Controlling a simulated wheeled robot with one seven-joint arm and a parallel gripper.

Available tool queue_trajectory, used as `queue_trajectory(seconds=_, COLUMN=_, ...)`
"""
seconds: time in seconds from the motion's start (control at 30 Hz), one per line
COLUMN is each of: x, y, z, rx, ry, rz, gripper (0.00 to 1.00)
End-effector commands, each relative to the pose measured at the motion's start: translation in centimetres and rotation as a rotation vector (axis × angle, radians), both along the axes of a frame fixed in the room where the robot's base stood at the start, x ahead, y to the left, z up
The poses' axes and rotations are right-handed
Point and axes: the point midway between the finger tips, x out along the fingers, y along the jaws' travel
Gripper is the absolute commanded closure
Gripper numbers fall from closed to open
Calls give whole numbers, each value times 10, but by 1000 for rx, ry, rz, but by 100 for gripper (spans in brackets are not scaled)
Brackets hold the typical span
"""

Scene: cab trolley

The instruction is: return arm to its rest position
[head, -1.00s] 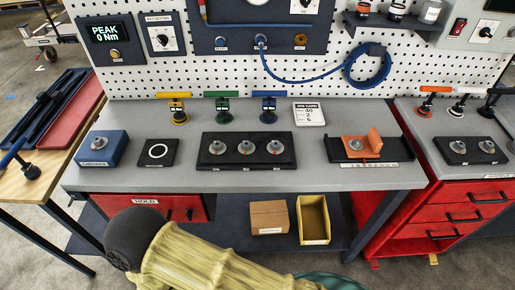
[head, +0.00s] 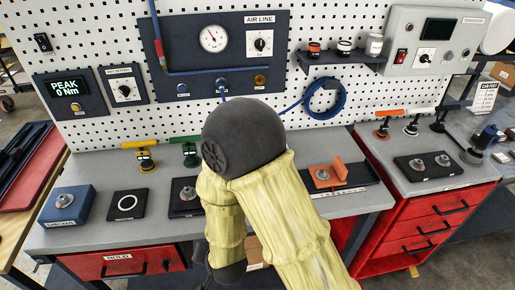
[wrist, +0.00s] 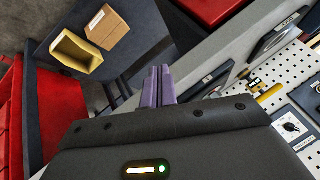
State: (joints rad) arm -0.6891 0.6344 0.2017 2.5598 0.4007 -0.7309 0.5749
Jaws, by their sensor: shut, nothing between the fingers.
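My arm, in a pale yellow sleeve with a dark joint, rises across the middle of the head view, in front of the grey workbench (head: 345,203). It hides part of the bench top and the pegboard's lower middle. My gripper is not visible in the head view. In the wrist view my gripper (wrist: 161,72) shows two purple fingers side by side, closed together with nothing between them. They point past the bench's front edge, with the lower shelf and floor beyond.
A cardboard box (wrist: 108,27) and a yellow bin (wrist: 76,52) sit on the lower shelf. The blue checker block (head: 65,206), a black ring pad (head: 127,204) and an orange block (head: 325,176) are on the bench. The pegboard (head: 105,131) stands behind. A red drawer cabinet (head: 425,220) is at right.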

Motion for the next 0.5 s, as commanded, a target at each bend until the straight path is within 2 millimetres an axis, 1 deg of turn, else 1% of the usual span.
queue_trajectory(seconds=0.03, x=15, y=-18, z=18, rx=-22, ry=5, rz=-6, gripper=100)
queue_trajectory(seconds=0.07, x=21, y=-28, z=25, rx=-40, ry=13, rz=-1, gripper=100)
queue_trajectory(seconds=0.1, x=28, y=-43, z=34, rx=-65, ry=25, rz=5, gripper=100)
queue_trajectory(seconds=0.17, x=37, y=-67, z=48, rx=-102, ry=44, rz=15, gripper=100)
queue_trajectory(seconds=0.23, x=44, y=-96, z=65, rx=-148, ry=68, rz=27, gripper=100)
queue_trajectory(seconds=0.37, x=46, y=-154, z=97, rx=-231, ry=117, rz=51, gripper=100)
queue_trajectory(seconds=0.4, x=44, y=-172, z=106, rx=-257, ry=135, rz=58, gripper=100)
queue_trajectory(seconds=0.47, x=39, y=-199, z=121, rx=-294, ry=163, rz=67, gripper=100)
queue_trajectory(seconds=0.5, x=34, y=-217, z=130, rx=-318, ry=185, rz=73, gripper=100)
